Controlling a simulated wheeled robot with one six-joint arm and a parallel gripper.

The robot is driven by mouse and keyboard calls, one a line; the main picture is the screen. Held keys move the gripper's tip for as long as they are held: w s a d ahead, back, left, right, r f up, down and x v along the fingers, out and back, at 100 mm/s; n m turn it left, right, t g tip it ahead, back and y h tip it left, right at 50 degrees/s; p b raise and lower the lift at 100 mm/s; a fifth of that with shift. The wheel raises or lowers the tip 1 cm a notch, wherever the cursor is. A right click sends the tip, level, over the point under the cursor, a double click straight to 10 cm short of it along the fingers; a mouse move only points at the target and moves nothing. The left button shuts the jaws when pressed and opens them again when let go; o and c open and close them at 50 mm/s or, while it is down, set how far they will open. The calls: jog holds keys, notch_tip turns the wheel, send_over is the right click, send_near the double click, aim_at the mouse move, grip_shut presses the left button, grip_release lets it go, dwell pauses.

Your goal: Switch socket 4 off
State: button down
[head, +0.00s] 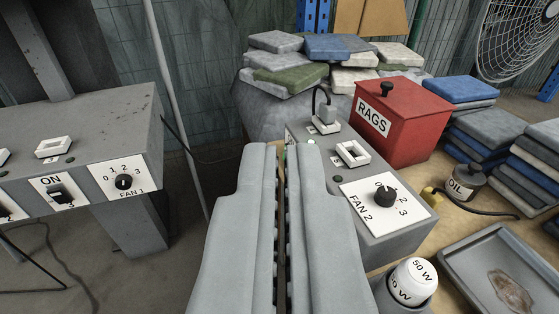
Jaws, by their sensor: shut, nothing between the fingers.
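My gripper (283,150) is shut and empty. A white-framed socket (325,124) with a dark plug and cable is at the back of that box. A white-framed socket without a plug (352,153) is nearer. A small green light shows just beyond my fingertips. My fingers hide part of the box's left side. On the left box, a dark rocker switch (61,193) is under an ON label.
The left grey box (90,125) carries a FAN 1 dial (124,182). A FAN 2 dial (384,196) stands up right of my gripper.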

jog(key=w+a+f+n+g+h, duration=0.1)
jog(key=w+a+f+g, duration=0.1)
jog(key=w+f, duration=0.6)
jog(key=w+a+f+g+h, duration=0.1)
jog(key=w+a+f+g, duration=0.2)
jog(key=w, duration=1.2)
jog(key=w+a+f+n+g+h, duration=0.1)
jog(key=w+f+g, duration=0.5)
jog(key=w+f, duration=0.6)
jog(key=shift+a+f+n+h, duration=0.3)
jog(key=shift+a, duration=0.45)
jog(key=shift+f, duration=0.1)
jog(key=w+d+f, duration=0.6)
jog(key=f, duration=0.2)
jog(key=shift+d+f, duration=0.3)
jog(key=shift+d, duration=0.05)
